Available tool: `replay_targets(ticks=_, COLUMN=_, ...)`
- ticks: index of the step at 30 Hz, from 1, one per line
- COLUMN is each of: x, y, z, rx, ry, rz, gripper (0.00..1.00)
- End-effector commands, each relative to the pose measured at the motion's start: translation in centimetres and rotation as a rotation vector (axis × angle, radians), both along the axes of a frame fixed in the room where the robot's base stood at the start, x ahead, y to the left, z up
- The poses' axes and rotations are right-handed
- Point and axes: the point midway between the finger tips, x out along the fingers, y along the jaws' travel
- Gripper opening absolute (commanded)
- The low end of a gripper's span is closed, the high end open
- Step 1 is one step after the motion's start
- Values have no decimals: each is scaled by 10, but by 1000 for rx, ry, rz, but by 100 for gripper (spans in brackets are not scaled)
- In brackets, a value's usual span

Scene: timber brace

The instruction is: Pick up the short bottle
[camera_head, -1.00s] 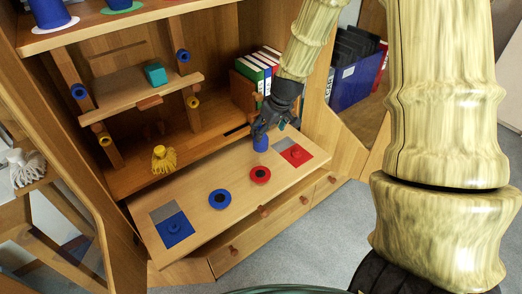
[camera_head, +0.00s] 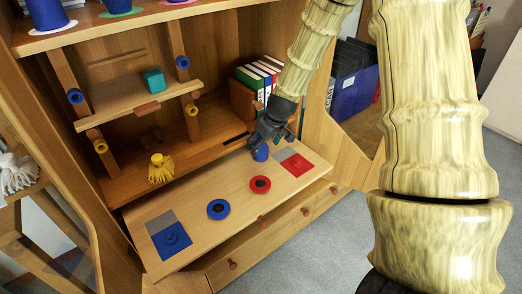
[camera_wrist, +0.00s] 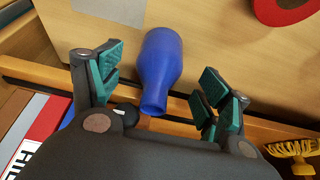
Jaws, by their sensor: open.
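The short bottle (camera_head: 261,153) is blue and stands on the wooden desk board, just left of the grey and red squares. In the wrist view my gripper (camera_wrist: 160,78) has green-padded fingers on both sides of the bottle, with gaps showing. I cannot tell any contact.
A red ring (camera_head: 260,184) and a blue ring (camera_head: 218,209) lie on the board. A yellow tasselled object (camera_head: 160,170) stands on the ledge behind. Binders (camera_head: 253,78) stand behind my gripper. A teal cube (camera_head: 154,80) sits on the small shelf.

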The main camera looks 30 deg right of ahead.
Motion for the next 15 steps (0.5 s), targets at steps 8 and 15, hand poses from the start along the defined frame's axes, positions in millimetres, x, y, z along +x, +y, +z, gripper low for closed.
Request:
replay_targets(ticks=8, x=14, y=0, z=-35, rx=-1, ry=1, rz=0, gripper=77)
replay_targets(ticks=15, x=17, y=1, z=-37, rx=-1, ry=-1, rz=0, gripper=77)
